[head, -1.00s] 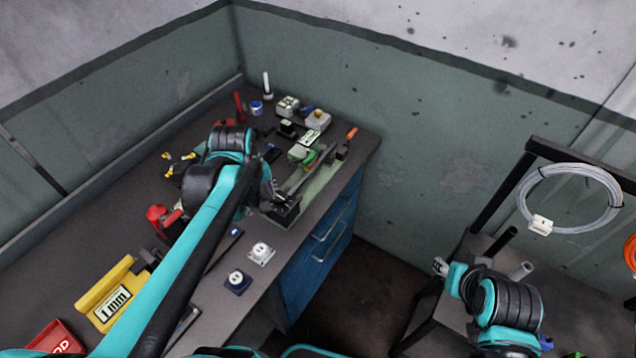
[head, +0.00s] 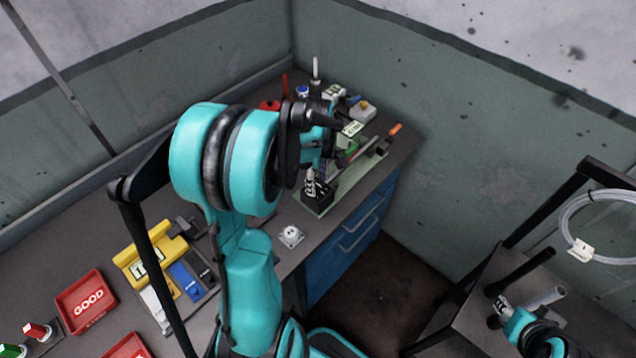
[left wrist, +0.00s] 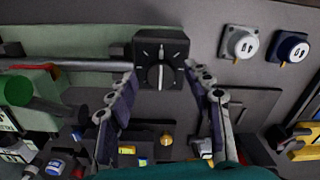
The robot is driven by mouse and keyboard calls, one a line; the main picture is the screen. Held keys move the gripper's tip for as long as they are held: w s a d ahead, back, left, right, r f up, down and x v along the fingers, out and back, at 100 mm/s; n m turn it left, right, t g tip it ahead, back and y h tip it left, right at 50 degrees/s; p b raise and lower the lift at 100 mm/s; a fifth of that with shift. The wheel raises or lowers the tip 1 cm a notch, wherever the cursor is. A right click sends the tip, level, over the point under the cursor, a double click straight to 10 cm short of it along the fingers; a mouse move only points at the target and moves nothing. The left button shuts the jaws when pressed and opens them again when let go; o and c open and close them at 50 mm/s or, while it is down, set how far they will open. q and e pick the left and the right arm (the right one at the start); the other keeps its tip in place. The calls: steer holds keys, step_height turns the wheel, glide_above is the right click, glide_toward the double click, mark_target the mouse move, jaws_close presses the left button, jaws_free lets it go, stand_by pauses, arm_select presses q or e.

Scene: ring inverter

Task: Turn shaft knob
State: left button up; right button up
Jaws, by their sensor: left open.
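The shaft knob (left wrist: 160,76) is a dark dial with a white line, on the face of a black box (left wrist: 174,48) with white marks around the dial. In the left wrist view it lies between the fingertips of my left gripper (left wrist: 160,69), which is open with one finger on each side. I cannot tell whether either finger touches it. In the head view my left gripper (head: 311,180) is at the near end of the shaft fixture (head: 352,184), and the knob is hidden there. My right gripper (head: 501,304) is far to the right, small, its jaws unclear.
A white round socket piece (head: 291,236) lies on the bench near the fixture. A yellow 1 mm holder (head: 135,255) and a red GOOD tray (head: 86,300) are at left. Small boxes stand behind the fixture. A dark rack (head: 470,285) stands at right.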

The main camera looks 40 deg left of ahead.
arm_select(q)
steer(key=shift+f, duration=0.25)
steer(key=c, duration=1.2)
steer(key=shift+o, duration=0.2)
steer(key=m, duration=0.4)
steer(key=shift+m, duration=2.3)
